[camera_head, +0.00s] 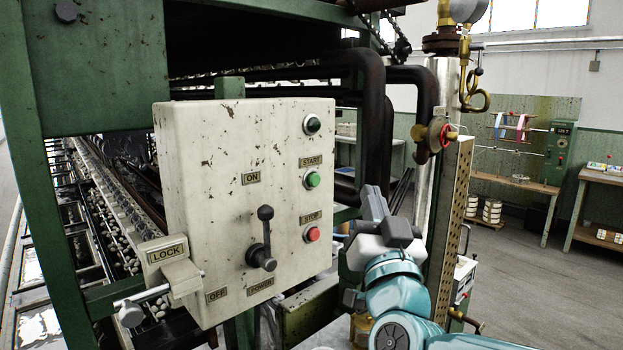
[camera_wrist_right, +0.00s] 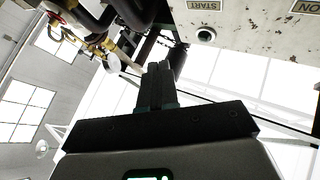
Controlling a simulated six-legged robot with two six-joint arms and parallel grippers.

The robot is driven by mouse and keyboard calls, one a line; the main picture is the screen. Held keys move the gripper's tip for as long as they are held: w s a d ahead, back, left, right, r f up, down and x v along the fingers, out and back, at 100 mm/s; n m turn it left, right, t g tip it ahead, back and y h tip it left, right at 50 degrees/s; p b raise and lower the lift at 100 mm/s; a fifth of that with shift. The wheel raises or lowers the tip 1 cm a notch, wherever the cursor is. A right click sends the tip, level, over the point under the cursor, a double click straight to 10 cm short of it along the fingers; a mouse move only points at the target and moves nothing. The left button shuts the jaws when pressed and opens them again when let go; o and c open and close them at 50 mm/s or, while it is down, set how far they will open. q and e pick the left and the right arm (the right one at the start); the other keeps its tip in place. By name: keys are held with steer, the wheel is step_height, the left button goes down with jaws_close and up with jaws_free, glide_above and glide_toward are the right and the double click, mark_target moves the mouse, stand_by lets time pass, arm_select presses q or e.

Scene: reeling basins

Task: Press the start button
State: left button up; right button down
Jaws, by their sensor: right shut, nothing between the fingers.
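The green start button (camera_head: 312,180) sits on the right side of a worn cream control panel (camera_head: 215,165), under a START label (camera_head: 311,161). My right gripper (camera_head: 374,200) is to the right of the panel, apart from the button. In the right wrist view, its fingers (camera_wrist_right: 158,85) are together with nothing between them. That view shows the panel's edge (camera_wrist_right: 250,30) upside down, with the START label (camera_wrist_right: 208,5) and a dark round lamp (camera_wrist_right: 206,36). The green button is outside that view. My left gripper is not in view.
The panel also has a dark lamp (camera_head: 312,124), a red stop button (camera_head: 312,234), a black power lever (camera_head: 261,240) with its knob up, and a LOCK piece (camera_head: 170,265) at lower left. Dark pipes (camera_head: 372,110) and a brass-fitted column (camera_head: 450,190) stand close to the right arm.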

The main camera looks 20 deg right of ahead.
mark_target(314, 180)
steer(key=w+a+p, duration=0.3)
steer(key=w, duration=0.5)
steer(key=shift+w, duration=0.2)
steer(key=shift+s, duration=0.1)
stand_by(0.3)
steer(key=shift+w+f, duration=0.1)
steer(key=shift+w, duration=0.1)
stand_by(1.6)
steer(key=shift+w+a, duration=0.15)
steer(key=shift+w, duration=0.15)
